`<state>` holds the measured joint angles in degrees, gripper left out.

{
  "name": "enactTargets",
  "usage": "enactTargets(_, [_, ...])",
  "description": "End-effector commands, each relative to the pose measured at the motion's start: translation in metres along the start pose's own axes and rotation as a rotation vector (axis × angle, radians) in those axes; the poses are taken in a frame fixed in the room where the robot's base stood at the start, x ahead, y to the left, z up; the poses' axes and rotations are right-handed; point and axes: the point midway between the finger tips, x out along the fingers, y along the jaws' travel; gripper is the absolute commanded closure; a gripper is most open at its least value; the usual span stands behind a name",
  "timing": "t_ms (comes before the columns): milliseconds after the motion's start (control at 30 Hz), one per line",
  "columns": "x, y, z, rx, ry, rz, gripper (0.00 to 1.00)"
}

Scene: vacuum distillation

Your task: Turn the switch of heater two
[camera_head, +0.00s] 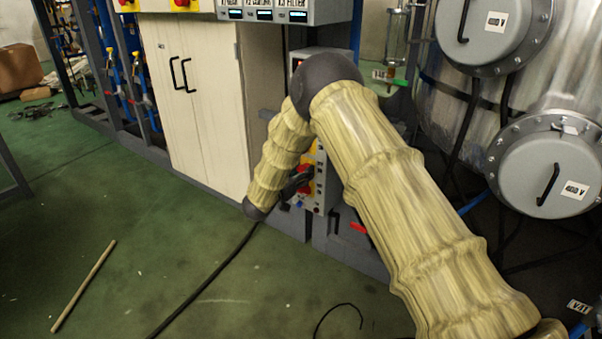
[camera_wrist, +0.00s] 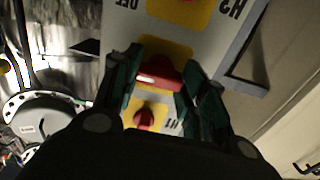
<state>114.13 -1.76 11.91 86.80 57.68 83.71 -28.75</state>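The heater control panel (camera_wrist: 213,42) is grey with yellow plates and red rotary switches, seen upside down in the wrist view. A middle red switch (camera_wrist: 158,72) on a yellow plate lies between the fingers of my gripper (camera_wrist: 163,65). The fingers stand apart on both sides of it; I cannot tell whether they touch it. A second red switch (camera_wrist: 145,117) shows between the fingers lower down, near an H1 label (camera_wrist: 172,124). An H2 label (camera_wrist: 230,8) shows at the top right. In the head view, the gripper (camera_head: 300,183) is at the panel (camera_head: 320,185), partly hidden by my arm.
A cream cabinet (camera_head: 205,110) stands left of the panel. A large metal tank (camera_head: 460,110) with round hatches is to the right. A cable (camera_head: 215,275) and a stick (camera_head: 83,287) lie on the green floor, which is mostly clear at the front left.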

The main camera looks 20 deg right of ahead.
Motion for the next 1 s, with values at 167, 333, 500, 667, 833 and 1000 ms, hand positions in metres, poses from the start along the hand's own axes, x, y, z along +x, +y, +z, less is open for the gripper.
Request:
enactTargets(167, [-0.0002,0.0,0.0001,0.0,0.0,0.0,0.81])
enactTargets(333, [-0.0003,-0.0001,-0.0012,-0.013,0.0,0.0,0.81])
enactTargets(500, [-0.0007,-0.0001,-0.0034,-0.065,0.0,0.0,0.81])
enactTargets(667, [-0.0012,-0.0002,-0.0052,-0.159,-0.001,-0.001,0.81])
enactTargets(833, [-0.0017,-0.0006,-0.006,-0.299,-0.001,-0.003,0.81])
enactTargets(1000, [-0.0016,-0.0005,-0.0053,-0.459,-0.001,-0.002,0.81])
